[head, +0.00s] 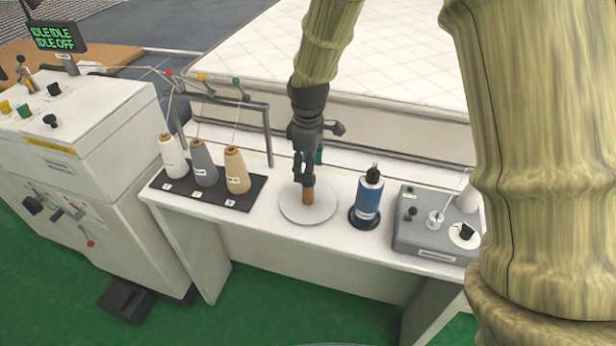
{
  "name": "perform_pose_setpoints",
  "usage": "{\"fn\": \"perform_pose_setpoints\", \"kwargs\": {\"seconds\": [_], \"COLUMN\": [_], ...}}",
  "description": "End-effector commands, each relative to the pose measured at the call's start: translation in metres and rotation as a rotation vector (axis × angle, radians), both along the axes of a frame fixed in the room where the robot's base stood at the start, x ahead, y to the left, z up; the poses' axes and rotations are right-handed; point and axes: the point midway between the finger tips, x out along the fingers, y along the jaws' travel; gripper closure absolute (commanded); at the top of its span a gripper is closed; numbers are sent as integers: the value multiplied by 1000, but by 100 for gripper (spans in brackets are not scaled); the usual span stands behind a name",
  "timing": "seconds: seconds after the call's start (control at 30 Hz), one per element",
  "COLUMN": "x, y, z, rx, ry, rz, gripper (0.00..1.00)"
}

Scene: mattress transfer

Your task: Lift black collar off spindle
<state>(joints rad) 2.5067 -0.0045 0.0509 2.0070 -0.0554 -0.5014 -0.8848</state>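My gripper (304,178) points down at the middle of the table, its fingers at the top of a short brown post (308,195) on a round pale grey disc (293,208). The fingers look close together. They cover the post's top, so I cannot tell whether they touch it or hold a dark piece there. A blue spool (368,197) stands upright on a round black base (359,220) to the right, with a black piece (373,173) on its top. I cannot tell for sure which dark piece is the collar.
Three thread cones (205,163) stand on a black tray (183,190) at left, under a thread rack (250,104). A grey box with knobs (425,243) is at right. A white machine (80,130) stands far left. A quilted mattress (400,60) lies behind.

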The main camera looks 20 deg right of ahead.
Motion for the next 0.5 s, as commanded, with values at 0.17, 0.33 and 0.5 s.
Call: {"fn": "perform_pose_setpoints", "kwargs": {"seconds": [0.17,0.33,0.5], "x": [1,1,1], "y": [0,0,0], "z": [-17,-28,-30], "rx": [-1,-1,-1], "ry": [2,1,-1], "rz": [0,0,0], "gripper": [43,43,43]}}
